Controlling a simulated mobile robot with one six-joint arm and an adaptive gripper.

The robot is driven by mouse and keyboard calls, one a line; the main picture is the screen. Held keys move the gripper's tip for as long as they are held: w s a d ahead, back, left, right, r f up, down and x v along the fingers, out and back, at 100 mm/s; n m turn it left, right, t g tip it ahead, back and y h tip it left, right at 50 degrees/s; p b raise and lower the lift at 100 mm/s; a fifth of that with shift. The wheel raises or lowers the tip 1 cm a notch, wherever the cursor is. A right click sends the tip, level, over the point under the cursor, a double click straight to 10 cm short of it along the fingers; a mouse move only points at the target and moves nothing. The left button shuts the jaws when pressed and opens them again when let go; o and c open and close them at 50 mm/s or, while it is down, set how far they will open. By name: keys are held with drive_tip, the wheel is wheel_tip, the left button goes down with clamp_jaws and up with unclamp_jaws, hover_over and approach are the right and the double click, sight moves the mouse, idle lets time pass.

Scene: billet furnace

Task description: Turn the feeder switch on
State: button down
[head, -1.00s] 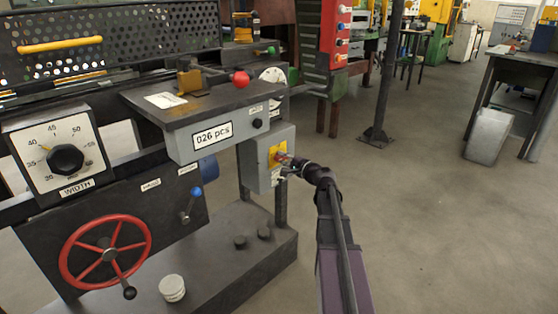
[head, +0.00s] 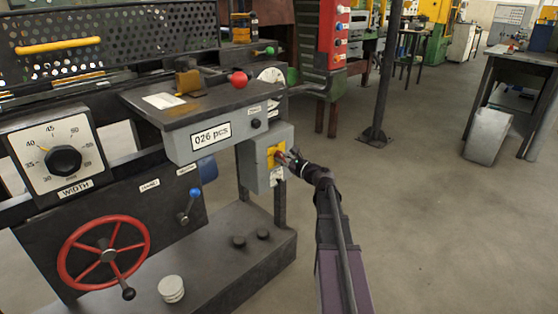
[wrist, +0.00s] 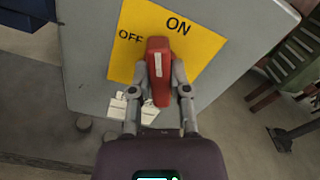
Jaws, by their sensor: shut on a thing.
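The feeder switch is a red knob (wrist: 158,72) with a white pointer stripe, on a yellow plate (wrist: 205,45) marked OFF and ON. In the wrist view its stripe points up, between OFF at the upper left and ON at the upper right. My gripper (wrist: 160,88) is shut on the red knob, one finger on each side. In the head view the grey switch box (head: 252,171) hangs below the counter panel, and my gripper (head: 287,160) reaches its yellow face from the right, largely hiding the knob.
A counter panel reading 026 pcs (head: 211,136) sits just above and left of the box. A red handwheel (head: 104,254), a blue-tipped lever (head: 194,194) and a width dial (head: 62,160) are further left. The floor to the right is open up to a dark post (head: 386,75).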

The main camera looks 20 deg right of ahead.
drive_tip(key=m, duration=0.5)
drive_tip(key=shift+s+a, duration=0.1)
idle(0.6)
drive_tip(key=c, duration=0.6)
unclamp_jaws()
drive_tip(key=shift+v, duration=6)
